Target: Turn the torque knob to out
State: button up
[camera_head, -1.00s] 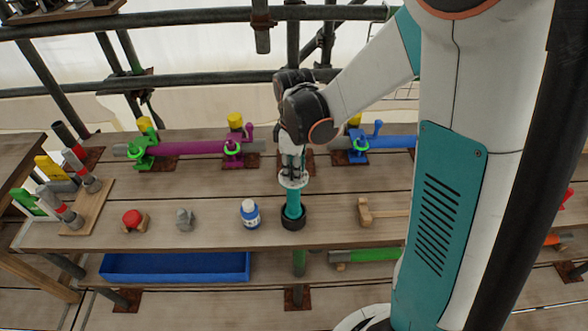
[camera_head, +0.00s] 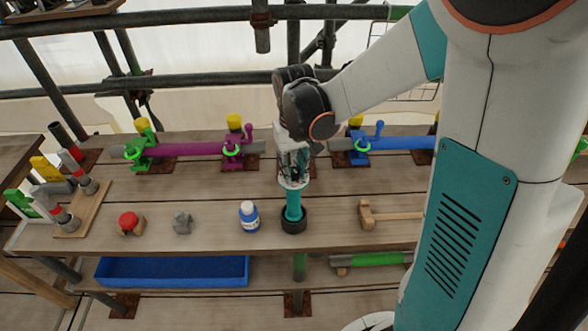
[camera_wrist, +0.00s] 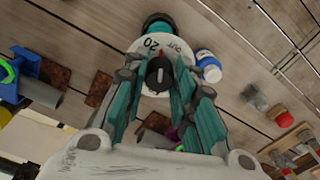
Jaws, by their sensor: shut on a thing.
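A teal torque tool (camera_head: 294,206) stands upright in a black round holder (camera_head: 293,222) on the bench, with a white dial (camera_head: 293,184) on top. In the wrist view the dial (camera_wrist: 145,45) carries the marks "20" and "OUT". The black torque knob (camera_wrist: 159,72) sits at the dial's middle, with a pale bar across it. A small red mark shows at its upper edge, between the two labels.
A blue-and-white bottle (camera_head: 249,216) stands close left of the tool. A wooden mallet (camera_head: 385,214) lies to the right. A purple pipe (camera_head: 190,148) and a blue pipe (camera_head: 400,143) in clamps run behind. A blue tray (camera_head: 170,270) is on the lower shelf.

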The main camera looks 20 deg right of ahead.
aim_at(294, 170)
jog(key=m, duration=0.5)
jog(key=shift+b, duration=0.4)
jog(key=shift+m, duration=0.4)
jog(key=o, duration=1.1)
notch_tip(294, 170, up, 12)
jog(key=shift+r, duration=0.1)
jog(key=shift+s, duration=0.1)
